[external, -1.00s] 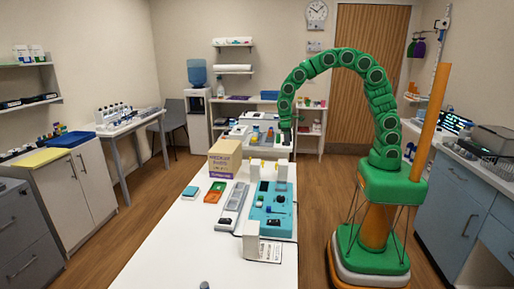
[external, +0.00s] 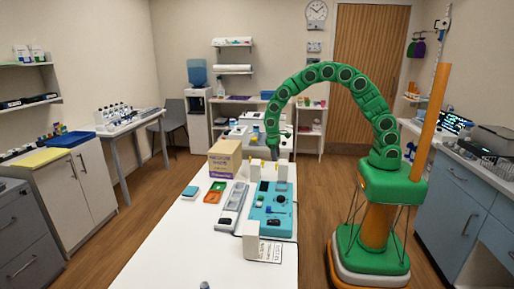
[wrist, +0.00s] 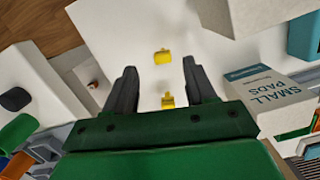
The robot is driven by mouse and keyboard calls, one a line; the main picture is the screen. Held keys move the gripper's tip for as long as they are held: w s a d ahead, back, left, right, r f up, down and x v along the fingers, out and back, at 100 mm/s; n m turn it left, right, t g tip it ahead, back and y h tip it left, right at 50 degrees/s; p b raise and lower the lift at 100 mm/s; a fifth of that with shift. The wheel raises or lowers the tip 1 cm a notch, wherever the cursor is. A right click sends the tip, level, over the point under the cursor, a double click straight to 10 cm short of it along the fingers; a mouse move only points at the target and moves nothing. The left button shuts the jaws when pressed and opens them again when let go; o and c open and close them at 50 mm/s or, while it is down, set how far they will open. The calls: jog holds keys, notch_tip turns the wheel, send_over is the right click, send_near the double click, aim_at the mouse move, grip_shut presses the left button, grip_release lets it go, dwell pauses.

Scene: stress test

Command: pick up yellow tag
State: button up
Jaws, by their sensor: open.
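Two small yellow tags show in the wrist view. One tag (wrist: 162,57) lies on the white surface farther out, and the other tag (wrist: 167,100) is closer to my palm, partly hidden by its edge. My gripper (wrist: 160,70) is open, with its two dark fingers on either side of the tags and nothing held between them. I cannot tell the height of the fingers over the surface. In the external view my gripper (external: 273,149) hangs over the far end of the white table, near small yellow spots too small to tell apart.
A small pads box (wrist: 270,92) stands right of my fingers in the wrist view, and a white block (wrist: 35,85) is at the left. In the external view a cardboard box (external: 224,160) and a teal device (external: 270,215) stand on the table (external: 165,250). The table's near left is clear.

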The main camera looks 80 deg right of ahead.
aim_at(276, 167)
jog(key=f, duration=0.5)
jog(key=shift+s+a, duration=0.2)
grip_shut()
jog(key=shift+r, duration=0.1)
